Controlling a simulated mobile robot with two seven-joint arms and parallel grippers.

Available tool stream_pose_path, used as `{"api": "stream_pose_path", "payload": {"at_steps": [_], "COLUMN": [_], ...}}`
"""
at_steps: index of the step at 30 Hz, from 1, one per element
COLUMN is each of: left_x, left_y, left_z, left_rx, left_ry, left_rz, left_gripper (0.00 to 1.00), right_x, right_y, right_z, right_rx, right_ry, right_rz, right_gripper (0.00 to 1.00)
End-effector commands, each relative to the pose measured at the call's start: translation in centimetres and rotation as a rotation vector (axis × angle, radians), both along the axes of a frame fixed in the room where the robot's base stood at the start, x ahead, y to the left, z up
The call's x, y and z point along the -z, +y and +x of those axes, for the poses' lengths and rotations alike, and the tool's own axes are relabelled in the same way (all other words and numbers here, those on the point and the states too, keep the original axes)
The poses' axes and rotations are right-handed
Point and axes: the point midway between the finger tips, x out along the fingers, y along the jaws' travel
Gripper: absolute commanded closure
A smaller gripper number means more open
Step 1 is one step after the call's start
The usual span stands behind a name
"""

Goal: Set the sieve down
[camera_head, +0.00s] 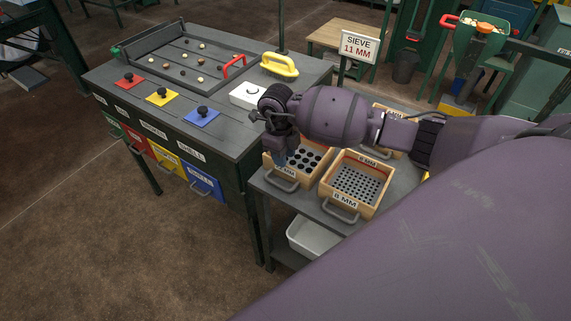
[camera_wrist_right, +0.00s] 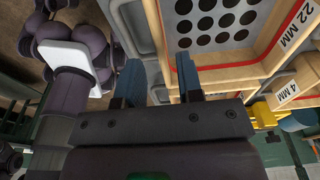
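A wooden sieve with large round holes (camera_head: 309,158) sits at the left end of the grey side table, its grey handle (camera_head: 283,186) facing front. My right gripper (camera_head: 285,157) points down at this sieve's left side. In the right wrist view its two blue fingers (camera_wrist_right: 159,82) are apart; I see nothing clamped between them. An "8 MM" sieve (camera_head: 357,184) sits just right of it. Another sieve (camera_head: 391,117) behind is partly hidden by my arm. My left gripper is not in view.
A sign reading "SIEVE 11 MM" (camera_head: 358,46) stands behind. The dark workbench (camera_head: 225,120) at left carries a tray (camera_head: 180,58) of small pieces, a yellow-handled tool (camera_head: 279,65), a white box (camera_head: 247,95) and coloured knobbed plates. A white bin (camera_head: 311,238) is on the lower shelf.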

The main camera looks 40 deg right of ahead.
Motion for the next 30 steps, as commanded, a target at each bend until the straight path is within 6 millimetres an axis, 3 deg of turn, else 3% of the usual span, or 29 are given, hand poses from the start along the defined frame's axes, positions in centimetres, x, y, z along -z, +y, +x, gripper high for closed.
{"api": "stream_pose_path", "payload": {"at_steps": [3,9,14,17,20,24,27,30], "left_x": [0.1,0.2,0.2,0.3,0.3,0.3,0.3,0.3], "left_y": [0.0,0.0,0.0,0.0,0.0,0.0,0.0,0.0], "left_z": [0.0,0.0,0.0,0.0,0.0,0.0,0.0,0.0], "left_rx": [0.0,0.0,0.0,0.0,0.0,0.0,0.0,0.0], "left_ry": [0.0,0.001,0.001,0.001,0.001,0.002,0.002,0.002], "left_rz": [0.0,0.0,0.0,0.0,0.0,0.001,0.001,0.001], "left_gripper": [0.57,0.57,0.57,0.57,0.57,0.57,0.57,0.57], "right_x": [-2.4,-5.4,-6.7,-6.4,-4.8,-2.6,-2.7,-3.9], "right_y": [0.0,0.2,0.3,1.1,3.8,10.7,15.4,18.5], "right_z": [0.3,0.7,0.8,0.4,-0.9,-4.2,-6.3,-7.6], "right_rx": [-0.002,0.0,0.0,-0.003,-0.01,0.031,0.13,0.285], "right_ry": [-0.003,-0.003,0.0,0.007,0.023,0.051,0.062,0.065], "right_rz": [-0.003,-0.001,0.0,0.039,0.185,0.57,0.882,1.172], "right_gripper": [0.66,0.66,0.66,0.66,0.66,0.66,0.66,0.66]}}
